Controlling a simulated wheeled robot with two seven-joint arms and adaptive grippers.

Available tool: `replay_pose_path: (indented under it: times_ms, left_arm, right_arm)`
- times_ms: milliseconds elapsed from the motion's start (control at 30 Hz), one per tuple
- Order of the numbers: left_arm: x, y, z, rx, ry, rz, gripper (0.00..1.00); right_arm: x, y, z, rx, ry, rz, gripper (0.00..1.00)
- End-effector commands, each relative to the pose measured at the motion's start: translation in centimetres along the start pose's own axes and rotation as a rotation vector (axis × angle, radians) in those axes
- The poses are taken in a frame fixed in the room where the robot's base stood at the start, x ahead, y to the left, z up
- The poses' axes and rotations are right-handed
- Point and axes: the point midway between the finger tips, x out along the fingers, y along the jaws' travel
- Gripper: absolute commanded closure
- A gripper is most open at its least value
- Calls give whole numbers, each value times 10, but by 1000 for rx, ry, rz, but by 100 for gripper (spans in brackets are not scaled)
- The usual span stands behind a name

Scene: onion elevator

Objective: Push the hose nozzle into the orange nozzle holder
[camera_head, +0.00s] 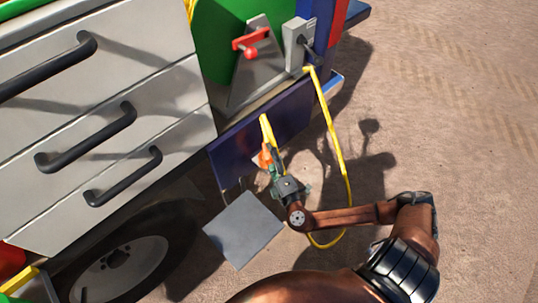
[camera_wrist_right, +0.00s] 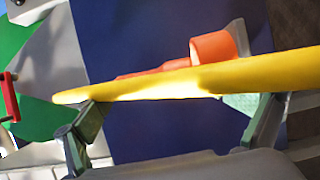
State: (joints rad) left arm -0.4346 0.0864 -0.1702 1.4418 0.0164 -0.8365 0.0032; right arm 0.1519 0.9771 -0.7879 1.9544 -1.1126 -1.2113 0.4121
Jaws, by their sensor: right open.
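The yellow hose nozzle (camera_head: 267,131) points up beside the blue panel of the vehicle. The orange nozzle holder (camera_head: 263,158) sits on that panel, partly hidden behind the nozzle and gripper. My right gripper (camera_head: 273,168) is open at the nozzle's lower part. In the right wrist view the nozzle (camera_wrist_right: 180,82) lies across the picture in front of the spread fingers (camera_wrist_right: 175,108). The ring of the orange holder (camera_wrist_right: 213,47) shows just past the nozzle; whether they touch I cannot tell. My left gripper is not in view.
The yellow hose (camera_head: 335,135) loops from the vehicle's upper corner down to the ground near my right arm. A grey step plate (camera_head: 243,230) lies below the gripper. Grey drawers (camera_head: 110,130) and a wheel (camera_head: 120,270) are at left. Open ground lies at right.

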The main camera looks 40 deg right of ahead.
Motion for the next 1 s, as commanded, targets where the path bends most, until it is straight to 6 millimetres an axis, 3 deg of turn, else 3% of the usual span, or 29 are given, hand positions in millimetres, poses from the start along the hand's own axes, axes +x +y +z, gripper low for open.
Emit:
replay_pose_path:
  times_ms: [33,267,700,1000]
  left_arm:
    - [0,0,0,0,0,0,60]
    - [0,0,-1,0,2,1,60]
    - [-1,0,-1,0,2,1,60]
    - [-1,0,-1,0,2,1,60]
  right_arm:
    - [-4,-10,2,-6,-2,-21,8]
    - [-24,-6,0,-3,0,-14,8]
    - [-106,-2,-2,0,2,-4,8]
    - [-120,0,-2,-1,3,1,8]
